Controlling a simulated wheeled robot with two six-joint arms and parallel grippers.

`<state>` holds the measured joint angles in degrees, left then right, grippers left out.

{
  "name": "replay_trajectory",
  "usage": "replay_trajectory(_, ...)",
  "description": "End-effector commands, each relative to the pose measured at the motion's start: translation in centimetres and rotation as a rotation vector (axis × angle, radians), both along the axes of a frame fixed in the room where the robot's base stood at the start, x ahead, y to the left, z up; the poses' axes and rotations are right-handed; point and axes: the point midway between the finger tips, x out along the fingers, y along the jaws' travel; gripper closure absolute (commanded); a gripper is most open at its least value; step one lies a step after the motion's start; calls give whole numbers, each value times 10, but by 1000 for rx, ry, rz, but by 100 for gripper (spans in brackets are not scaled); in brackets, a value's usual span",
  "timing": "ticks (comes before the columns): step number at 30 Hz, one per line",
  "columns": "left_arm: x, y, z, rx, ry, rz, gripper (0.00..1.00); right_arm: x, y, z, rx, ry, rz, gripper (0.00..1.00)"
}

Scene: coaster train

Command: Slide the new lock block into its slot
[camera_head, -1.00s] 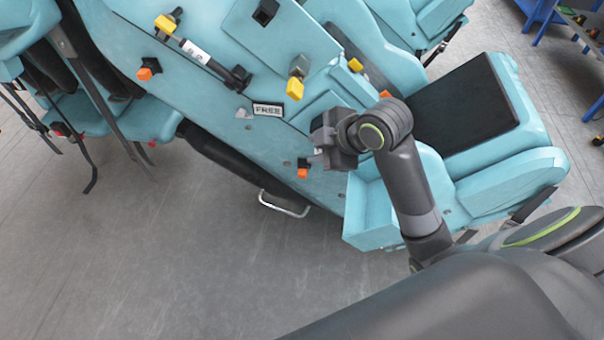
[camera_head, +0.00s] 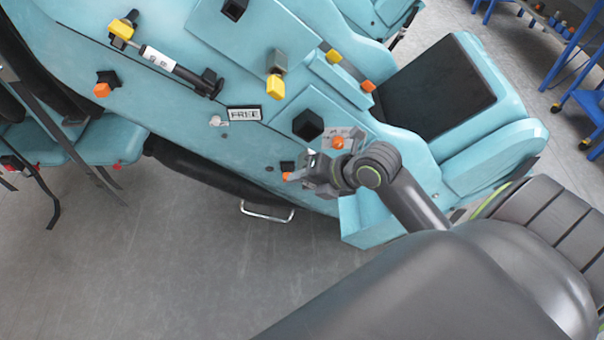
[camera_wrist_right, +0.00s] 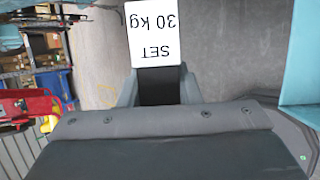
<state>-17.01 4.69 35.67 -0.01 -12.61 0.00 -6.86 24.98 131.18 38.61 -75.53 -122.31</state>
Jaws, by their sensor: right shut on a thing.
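My right gripper (camera_head: 306,174) is in front of the lower edge of the teal car's side (camera_head: 170,105). In the right wrist view, its grey fingers are shut on a dark piece (camera_wrist_right: 158,84). A white label (camera_wrist_right: 154,35) reading "SET 30 kg" shows just beyond it, upside down. I cannot tell whether this is the lock block. A black angular block or opening (camera_head: 308,124) shows on the car's side, above and apart from the gripper; I cannot tell which it is. My left gripper is not in view.
A grey plate with an orange knob (camera_head: 338,143) sits close above my right wrist. A small orange-tipped part (camera_head: 287,167) is just left of the gripper. A "FREE" sign (camera_head: 244,114), a yellow handle (camera_head: 275,87) and a black seat pad (camera_head: 438,88) are nearby. The floor below is clear.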

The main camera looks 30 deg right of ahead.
Motion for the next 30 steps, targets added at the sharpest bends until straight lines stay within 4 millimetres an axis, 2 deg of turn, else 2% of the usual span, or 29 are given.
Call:
replay_trajectory(9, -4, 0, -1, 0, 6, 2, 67, 0, -2, 2, -1, -2, -1, 97)
replay_trajectory(24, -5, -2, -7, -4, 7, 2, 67, 38, -25, 2, -2, -2, -1, 97)
replay_trajectory(30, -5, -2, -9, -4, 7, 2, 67, 47, -30, 2, -1, 0, -2, 97)
